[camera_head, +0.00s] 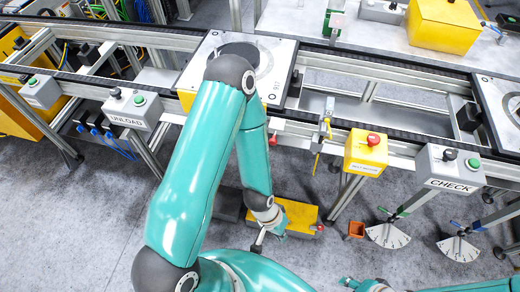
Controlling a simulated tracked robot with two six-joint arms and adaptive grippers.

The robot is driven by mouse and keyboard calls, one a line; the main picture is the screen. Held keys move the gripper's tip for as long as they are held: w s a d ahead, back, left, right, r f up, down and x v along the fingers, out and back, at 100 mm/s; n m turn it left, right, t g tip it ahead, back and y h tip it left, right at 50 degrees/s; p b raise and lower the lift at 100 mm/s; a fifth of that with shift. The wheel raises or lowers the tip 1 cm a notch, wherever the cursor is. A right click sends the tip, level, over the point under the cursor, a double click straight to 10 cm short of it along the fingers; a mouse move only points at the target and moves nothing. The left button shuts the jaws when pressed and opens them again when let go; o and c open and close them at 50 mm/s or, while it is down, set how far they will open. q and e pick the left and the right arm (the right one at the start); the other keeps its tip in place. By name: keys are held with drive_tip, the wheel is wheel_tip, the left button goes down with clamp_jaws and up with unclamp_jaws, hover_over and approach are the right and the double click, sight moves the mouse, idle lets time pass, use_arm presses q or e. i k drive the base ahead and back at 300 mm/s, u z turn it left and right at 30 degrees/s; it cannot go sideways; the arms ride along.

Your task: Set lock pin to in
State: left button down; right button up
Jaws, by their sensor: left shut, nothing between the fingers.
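My left gripper (279,233) is shut and empty, pointing down in front of the conveyor, over or beside a low yellow box (298,214). I cannot tell whether it touches the box. A small red knob (272,140) sits under the conveyor's front edge, and a silver and yellow upright fitting (326,122) stands to its right. I cannot tell which part is the lock pin, nor its setting. A light pallet (275,88) with a dark ring lies on the conveyor, partly hidden by my left arm.
A yellow box with a red button (366,153) hangs at the conveyor front. Grey UNLOAD (132,108) and CHECK (449,168) boxes flank it. Levers over white dials (388,235) stand at lower right, near a small orange bin (357,229). Grey floor is open at lower left.

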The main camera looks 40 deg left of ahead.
sight(273, 142)
drive_tip(key=u, duration=0.2)
drive_tip(key=k, duration=0.45)
drive_tip(key=u, duration=0.55)
